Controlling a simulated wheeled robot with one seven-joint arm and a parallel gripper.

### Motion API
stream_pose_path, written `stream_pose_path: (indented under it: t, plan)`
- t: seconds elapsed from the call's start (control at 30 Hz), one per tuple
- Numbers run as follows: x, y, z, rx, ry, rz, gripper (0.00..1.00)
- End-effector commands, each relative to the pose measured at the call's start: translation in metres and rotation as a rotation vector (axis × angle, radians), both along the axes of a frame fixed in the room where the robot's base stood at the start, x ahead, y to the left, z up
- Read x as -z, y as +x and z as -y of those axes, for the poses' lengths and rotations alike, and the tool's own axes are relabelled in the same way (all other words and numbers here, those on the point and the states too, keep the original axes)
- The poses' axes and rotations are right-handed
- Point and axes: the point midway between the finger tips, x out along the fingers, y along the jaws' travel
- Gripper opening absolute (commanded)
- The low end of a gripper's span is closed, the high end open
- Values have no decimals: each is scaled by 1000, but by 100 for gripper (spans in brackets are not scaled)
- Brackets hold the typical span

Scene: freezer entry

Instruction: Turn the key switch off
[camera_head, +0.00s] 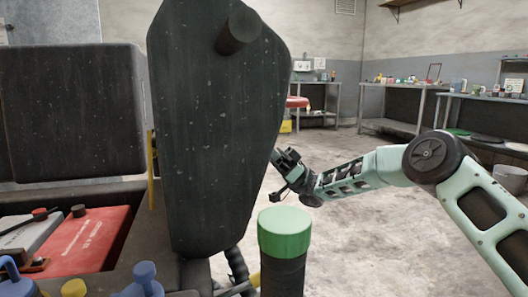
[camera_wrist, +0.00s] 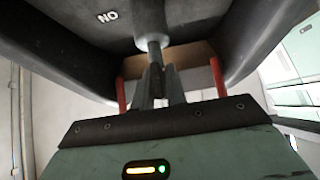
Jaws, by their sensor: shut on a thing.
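In the wrist view, the key switch (camera_wrist: 150,32) is a grey round barrel under a dark housing. The key (camera_wrist: 155,55) hangs from it as a narrow grey piece. White letters beside it read "ON" upside down. My gripper (camera_wrist: 157,82) is shut on the key, with its two grey fingers on either side of it. In the head view, my gripper (camera_head: 284,172) is at the right edge of a large dark upright panel (camera_head: 205,120). The key switch is hidden in that view.
A green-topped post (camera_head: 284,232) stands in front of my arm. A red box (camera_head: 85,238) and a blue knob (camera_head: 143,282) are at left. Two red posts (camera_wrist: 121,95) (camera_wrist: 218,78) flank my fingers. The concrete floor (camera_head: 370,230) at right is mostly clear.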

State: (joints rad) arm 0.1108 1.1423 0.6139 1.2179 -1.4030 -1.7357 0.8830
Motion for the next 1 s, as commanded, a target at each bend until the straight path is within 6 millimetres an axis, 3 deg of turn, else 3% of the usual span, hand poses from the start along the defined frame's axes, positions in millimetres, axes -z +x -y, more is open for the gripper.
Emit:
stream_pose_path:
  t: [0.43,0.5,0.53,0.83,1.0]
  plan:
    - [2,0,0,-2,-1,8,0]
    - [2,0,0,-3,-2,8,28]
    - [2,0,0,-2,-1,8,31]
    - [2,0,1,0,1,9,31]
    - [13,3,13,1,1,7,31]
